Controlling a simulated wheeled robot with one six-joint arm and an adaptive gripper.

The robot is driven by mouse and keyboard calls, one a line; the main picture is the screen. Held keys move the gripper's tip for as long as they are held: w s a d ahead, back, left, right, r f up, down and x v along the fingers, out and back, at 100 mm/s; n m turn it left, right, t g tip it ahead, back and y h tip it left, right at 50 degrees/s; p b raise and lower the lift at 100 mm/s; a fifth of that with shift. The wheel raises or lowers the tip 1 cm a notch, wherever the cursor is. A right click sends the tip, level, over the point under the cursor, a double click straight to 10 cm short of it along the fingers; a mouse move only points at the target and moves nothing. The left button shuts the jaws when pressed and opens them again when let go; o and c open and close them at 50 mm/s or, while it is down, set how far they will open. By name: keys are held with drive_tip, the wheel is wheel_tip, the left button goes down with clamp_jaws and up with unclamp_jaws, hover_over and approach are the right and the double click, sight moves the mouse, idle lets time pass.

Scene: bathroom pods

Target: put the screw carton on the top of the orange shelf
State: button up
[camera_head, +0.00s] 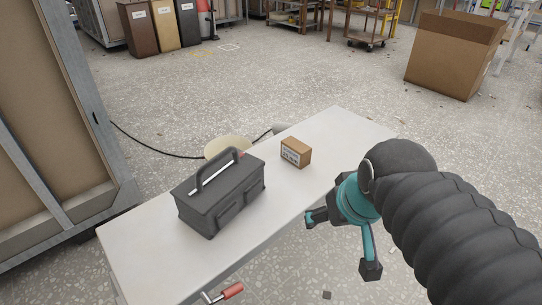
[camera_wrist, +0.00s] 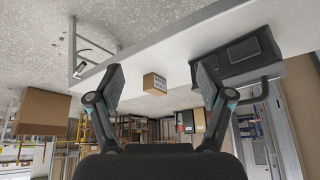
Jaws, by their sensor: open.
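The screw carton is a small brown box (camera_head: 296,152) with a white label, sitting on the white table (camera_head: 130,250) to the right of a dark toolbox. In the wrist view the carton (camera_wrist: 155,83) shows between my two fingers, some way beyond them. My gripper (camera_head: 341,242) is open and empty, off the table's near right edge, to the right of and nearer than the carton. Its fingers (camera_wrist: 160,85) are spread wide in the wrist view. I cannot make out an orange shelf for certain in either view.
A dark grey toolbox (camera_head: 222,195) with a raised handle stands on the table, left of the carton. A red-handled crank (camera_head: 231,291) sticks out at the front edge. A large cardboard box (camera_head: 452,55) and several bins (camera_head: 163,24) stand on the floor beyond. The table's far right end is clear.

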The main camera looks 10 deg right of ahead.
drive_tip(key=w+n+y+b, duration=0.2)
drive_tip(key=w+n+y, duration=0.15)
drive_tip(key=w, duration=1.15)
drive_tip(key=n+t+y+b, duration=0.1)
drive_tip(key=n+t+b, duration=0.1)
drive_tip(key=n, duration=0.1)
approach(296, 144)
drive_tip(key=x, duration=0.7)
drive_tip(key=shift+w+a+f, duration=0.15)
drive_tip(key=shift+w+f, duration=0.1)
drive_tip(key=shift+f, duration=0.05)
drive_tip(key=shift+s+f+x, duration=0.1)
drive_tip(key=shift+x, duration=1.2)
drive_tip(key=shift+s+f+x, duration=0.1)
drive_tip(key=shift+x, duration=1.2)
clamp_jaws()
